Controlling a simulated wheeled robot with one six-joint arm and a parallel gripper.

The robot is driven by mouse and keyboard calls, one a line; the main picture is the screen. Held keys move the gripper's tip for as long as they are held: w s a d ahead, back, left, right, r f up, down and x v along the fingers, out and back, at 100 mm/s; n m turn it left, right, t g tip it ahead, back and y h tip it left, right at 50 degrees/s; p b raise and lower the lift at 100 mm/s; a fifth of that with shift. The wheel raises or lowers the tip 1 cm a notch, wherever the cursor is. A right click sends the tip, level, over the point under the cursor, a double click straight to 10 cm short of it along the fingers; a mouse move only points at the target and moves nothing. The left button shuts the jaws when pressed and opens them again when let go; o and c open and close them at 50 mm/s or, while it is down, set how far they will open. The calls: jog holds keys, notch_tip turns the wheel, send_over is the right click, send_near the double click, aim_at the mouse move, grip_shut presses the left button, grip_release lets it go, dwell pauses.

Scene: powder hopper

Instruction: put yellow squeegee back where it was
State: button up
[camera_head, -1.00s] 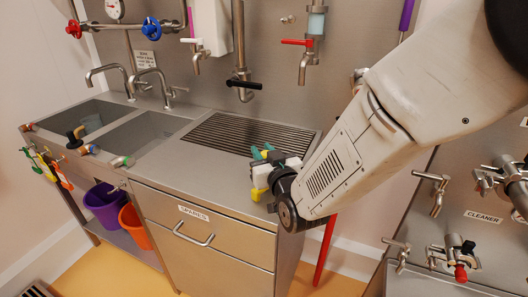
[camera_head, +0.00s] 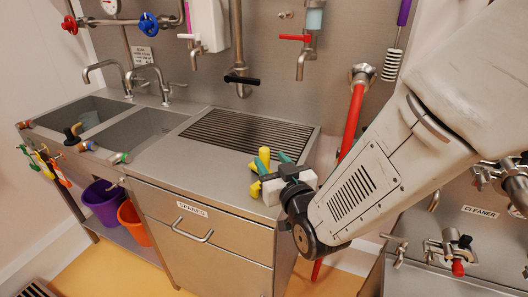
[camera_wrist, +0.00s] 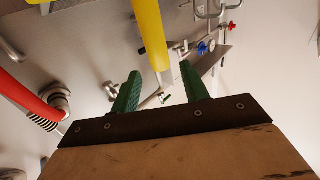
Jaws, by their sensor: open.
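A yellow bar (camera_wrist: 149,35), which looks like the squeegee, runs down from the top edge in the wrist view and ends between my green fingers. In the head view, yellow parts show beside my gripper (camera_head: 269,165), one upright (camera_head: 264,154) and one lower at its left (camera_head: 254,190). My gripper is over the front right corner of the steel counter. Its fingers stand apart, also in the wrist view (camera_wrist: 160,76). I cannot tell whether the bar touches a finger or the counter. The gripper's body hides part of it.
The counter (camera_head: 170,160) has two sinks and a ribbed drainer (camera_head: 240,130). Coloured tools (camera_head: 45,165) hang at its left end. Purple (camera_head: 103,203) and orange (camera_head: 135,225) buckets are below.

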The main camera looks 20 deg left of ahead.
jog(key=v, duration=0.5)
jog(key=shift+s+d, duration=0.1)
jog(key=w+d+r+m+g+h, duration=0.1)
jog(key=d+r+m+g+h, duration=0.2)
jog(key=d, duration=0.8)
jog(key=w+d+m+g+h, duration=0.15)
jog(key=d+h, duration=0.35)
jog(key=d, duration=0.7)
jog(key=s+d+r+m+g+h, duration=0.1)
jog(key=s+d+r+g, duration=0.1)
jog(key=s+d+g, duration=0.2)
jog(key=s+d+r+m+g+h, duration=0.2)
jog(key=s+d+g, duration=0.2)
jog(key=s+d, duration=0.7)
jog(key=s, duration=0.5)
jog(key=shift+s+h, duration=0.3)
jog(key=shift+d+r+m, duration=0.1)
jog(key=shift+m, duration=0.15)
